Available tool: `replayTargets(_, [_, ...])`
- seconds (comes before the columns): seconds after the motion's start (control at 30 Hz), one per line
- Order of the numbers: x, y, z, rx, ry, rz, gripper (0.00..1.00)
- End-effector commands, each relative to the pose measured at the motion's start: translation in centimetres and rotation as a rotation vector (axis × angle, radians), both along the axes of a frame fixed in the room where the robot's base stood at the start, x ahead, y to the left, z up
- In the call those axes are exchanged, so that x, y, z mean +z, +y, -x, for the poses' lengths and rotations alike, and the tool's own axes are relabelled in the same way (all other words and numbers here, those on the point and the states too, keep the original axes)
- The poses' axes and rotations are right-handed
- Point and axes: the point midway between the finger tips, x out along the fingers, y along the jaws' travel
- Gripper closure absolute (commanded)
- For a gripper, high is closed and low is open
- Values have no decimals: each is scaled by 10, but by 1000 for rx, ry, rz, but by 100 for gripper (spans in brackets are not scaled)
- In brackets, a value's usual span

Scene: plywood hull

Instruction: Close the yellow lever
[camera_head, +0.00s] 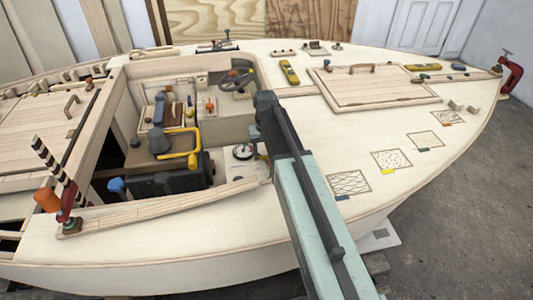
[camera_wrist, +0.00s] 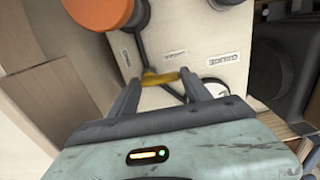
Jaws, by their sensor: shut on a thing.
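The yellow lever (camera_wrist: 160,78) is a short yellow bar in the wrist view, in front of a pale panel. My gripper (camera_wrist: 159,82) has its two grey fingers on either side of the lever and is shut on it. The lever's ends are partly hidden by the fingers. In the camera_head view, my arm crosses the right side of the cockpit and hides the lever and the fingertips.
A large orange round knob (camera_wrist: 98,12) is close by at the upper left. A label reading GAUGE (camera_wrist: 222,59) is on the panel. A white dial (camera_head: 243,152) sits in the cockpit left of my arm. A yellow bent handle (camera_head: 188,155) stands further left.

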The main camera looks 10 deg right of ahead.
Motion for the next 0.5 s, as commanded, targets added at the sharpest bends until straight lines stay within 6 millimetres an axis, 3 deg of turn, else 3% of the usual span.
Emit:
replayTargets(0.07, [0, 1, -2, 1, -7, -2, 84])
replayTargets(0.1, [0, 1, -3, 1, -7, -2, 38])
replayTargets(0.13, [0, 1, -3, 1, -7, -2, 35])
replayTargets(0.5, [4, 0, -1, 1, -3, 0, 35])
